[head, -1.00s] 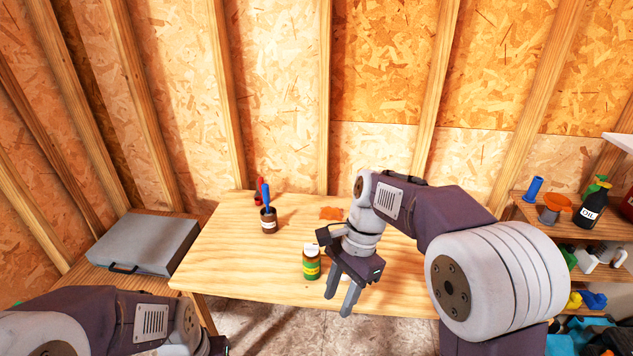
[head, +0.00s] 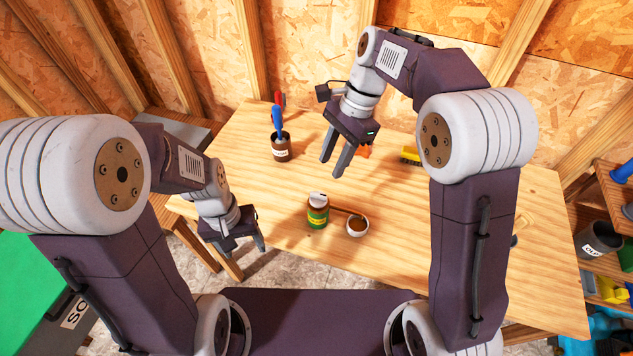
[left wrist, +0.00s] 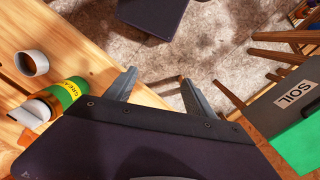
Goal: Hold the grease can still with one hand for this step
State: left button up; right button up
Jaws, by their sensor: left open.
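The grease can (head: 318,216), green with a yellow band, stands upright near the table's front edge, with a white piece at its top. It also shows in the left wrist view (left wrist: 70,92), left of the fingers. My left gripper (head: 244,254) is open and empty, off the table's front edge, left of the can and apart from it. Its spread fingers also show in the left wrist view (left wrist: 156,84). My right gripper (head: 331,168) is above the table behind the can, its two fingers apart with nothing seen between them.
A small white cup (head: 357,228) with brown contents stands right of the can. A dark pot (head: 281,150) holding a blue-handled tool stands at the back left. A yellow item (head: 410,155) lies at the back. The table's (head: 460,255) right part is mostly clear.

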aim_at(309, 215)
pick_arm(q)
jog(key=s+d+f+n+g+h, duration=0.3)
jog(key=s+d+n+g+h, duration=0.1)
jog(key=s+d+n, duration=0.1)
jog(key=w+d+r+n+h, duration=0.2)
jog(key=d+n+h, duration=0.5)
jog(key=n+h, duration=0.2)
jog(key=w+n+t, duration=0.3)
jog(key=n+t, duration=0.1)
jog(key=n, duration=0.1)
jog(key=w+n+t, duration=0.3)
jog(key=n+t, duration=0.1)
jog(key=w+n+t+h, duration=0.1)
jog(key=w+n+t, duration=0.3)
jog(key=n+t, duration=0.1)
jog(key=shift+a+f+n, duration=0.15)
jog(key=shift+f+n, duration=0.15)
jog(key=shift+f, duration=0.05)
jog(key=m, duration=0.1)
jog(key=w+f+m+g+y, duration=0.1)
jog(key=m, duration=0.1)
jog(key=w+f+m+y, duration=0.1)
jog(key=m, duration=0.1)
jog(key=shift+d+g, duration=0.3)
jog(key=shift+d, duration=0.1)
jog(key=shift+w+f+m+y, duration=0.3)
jog(key=shift+w+m+y, duration=0.3)
jog(key=shift+m, duration=0.4)
jog(key=x, duration=0.9)
